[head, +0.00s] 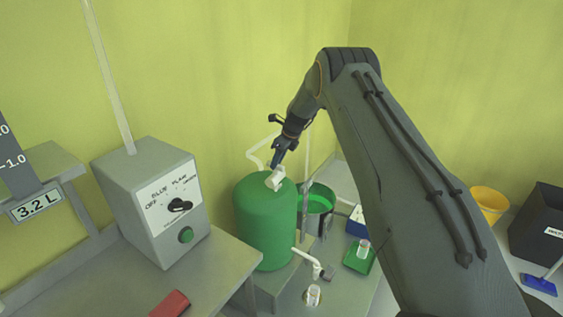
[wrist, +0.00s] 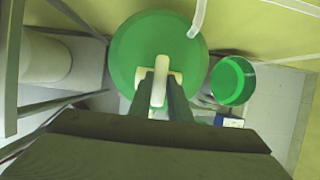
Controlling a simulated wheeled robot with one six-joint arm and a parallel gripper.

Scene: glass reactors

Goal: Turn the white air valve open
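The white air valve (head: 275,180) sits on top of a green tank (head: 265,225). In the wrist view its pale handle (wrist: 159,88) stands upright in the picture, with a crosspiece behind it. My gripper (head: 283,160) reaches down to the valve from above. In the wrist view my gripper (wrist: 160,92) has one finger on each side of the handle. The handle fills the gap between the fingers, so it looks shut on it. The fingers hide part of the crosspiece.
A grey control box (head: 155,200) with a black knob stands on the left bench. A green bucket (head: 318,203) stands right of the tank. A white tap (head: 313,263) juts from the tank's lower front. A white pipe (wrist: 198,18) runs up beside the tank.

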